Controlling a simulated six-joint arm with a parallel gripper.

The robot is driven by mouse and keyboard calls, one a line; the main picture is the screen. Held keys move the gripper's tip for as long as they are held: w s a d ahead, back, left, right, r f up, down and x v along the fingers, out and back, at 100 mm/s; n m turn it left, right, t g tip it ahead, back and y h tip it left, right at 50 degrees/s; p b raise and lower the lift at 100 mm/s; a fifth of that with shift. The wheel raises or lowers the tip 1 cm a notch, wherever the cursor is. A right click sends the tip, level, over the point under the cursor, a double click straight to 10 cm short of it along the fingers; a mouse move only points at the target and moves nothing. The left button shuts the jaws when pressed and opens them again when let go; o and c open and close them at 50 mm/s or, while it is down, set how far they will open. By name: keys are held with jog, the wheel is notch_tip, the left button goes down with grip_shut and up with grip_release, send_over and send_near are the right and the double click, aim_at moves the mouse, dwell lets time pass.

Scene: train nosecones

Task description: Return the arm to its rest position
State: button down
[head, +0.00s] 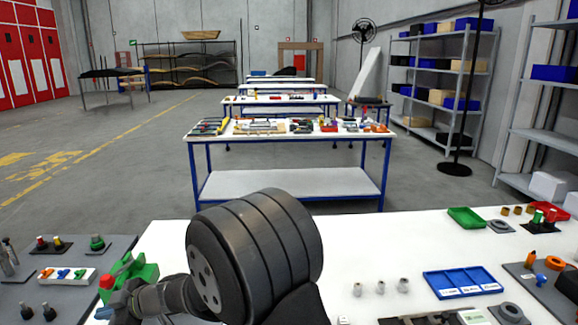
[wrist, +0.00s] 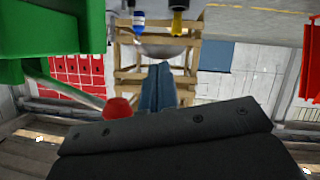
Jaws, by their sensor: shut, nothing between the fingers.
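My gripper (wrist: 158,68) shows in the wrist view as two blue-grey fingers side by side, shut with nothing between them. The dark grey block across the bottom of that view looks like my own gripper body. In the head view my dark arm fills the lower middle. Its end reaches to the lower left, beside a green fixture (head: 143,271) with a red knob (head: 107,281). A large green part (wrist: 50,25) and a red round part (wrist: 118,108) also show close up in the wrist view. I cannot tell whether my gripper touches the fixture.
The white bench (head: 370,250) has open room right of my arm. A blue tray (head: 463,283), a green bin (head: 467,218), a red bin (head: 551,211) and several small metal parts (head: 380,287) lie there. A grey board (head: 70,265) with coloured pegs lies left.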

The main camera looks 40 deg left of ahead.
jog(key=shift+w+a+f, duration=0.35)
jog(key=shift+w+f, duration=0.2)
jog(key=shift+f, duration=0.2)
jog(key=shift+w+a+f, duration=0.3)
jog(key=shift+w+f, duration=0.25)
jog(key=shift+f, duration=0.15)
